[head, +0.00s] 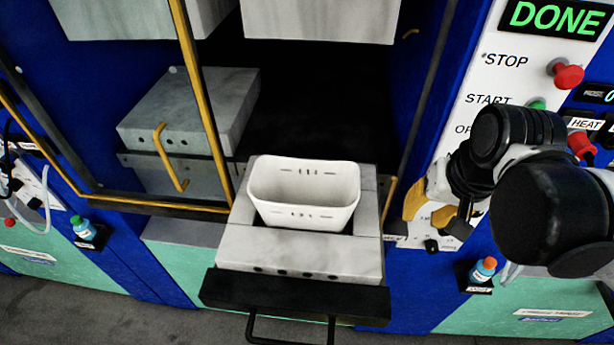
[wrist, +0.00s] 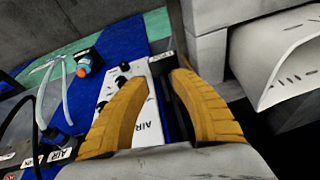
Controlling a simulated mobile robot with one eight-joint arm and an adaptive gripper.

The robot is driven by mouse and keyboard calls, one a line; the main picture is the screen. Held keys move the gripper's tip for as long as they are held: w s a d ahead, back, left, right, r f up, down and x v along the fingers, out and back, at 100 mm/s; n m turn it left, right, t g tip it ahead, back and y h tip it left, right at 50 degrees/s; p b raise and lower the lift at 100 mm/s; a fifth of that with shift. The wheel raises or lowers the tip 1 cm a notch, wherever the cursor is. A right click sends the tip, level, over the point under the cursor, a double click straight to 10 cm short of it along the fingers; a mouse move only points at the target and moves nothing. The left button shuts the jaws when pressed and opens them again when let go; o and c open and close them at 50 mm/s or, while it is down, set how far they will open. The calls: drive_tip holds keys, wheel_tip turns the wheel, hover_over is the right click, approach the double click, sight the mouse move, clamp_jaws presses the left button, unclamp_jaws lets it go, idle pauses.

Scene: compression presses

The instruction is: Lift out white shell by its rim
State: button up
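The white shell (head: 304,190) is an open, box-like piece with small slots in its walls. It sits upright in the cavity of the grey lower mold (head: 300,250), and its rim stands above the mold. My gripper (head: 430,205) is right of the mold, in front of the control panel, apart from the shell. In the wrist view my gripper's yellow fingers (wrist: 158,85) are spread with nothing between them. The shell (wrist: 290,62) shows at the right edge of that view, partly cut off.
The panel (head: 475,110) with a green DONE display stands at right. A black front bar with a handle (head: 295,300) juts out below the mold. A grey upper block (head: 320,18) hangs above and behind the shell. A yellow-edged door frame (head: 200,100) stands at left.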

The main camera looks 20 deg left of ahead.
sight(350, 201)
drive_tip(key=w+a+r+n+g+p, duration=0.1)
drive_tip(key=a+r+g+p, duration=0.2)
drive_tip(key=a+r+p, duration=0.65)
drive_tip(key=a+f, duration=0.1)
drive_tip(key=f, duration=0.1)
drive_tip(key=a+f, duration=0.1)
drive_tip(key=f, duration=0.1)
drive_tip(key=a+f, duration=0.1)
drive_tip(key=f, duration=0.1)
drive_tip(key=shift+f, duration=0.25)
drive_tip(key=f, duration=0.2)
drive_tip(key=a+f, duration=0.1)
drive_tip(key=f, duration=0.2)
drive_tip(key=shift+a+f+p, duration=0.15)
drive_tip(key=shift+f+p, duration=0.2)
drive_tip(key=shift+p, duration=0.05)
drive_tip(key=shift+s, duration=0.1)
clamp_jaws()
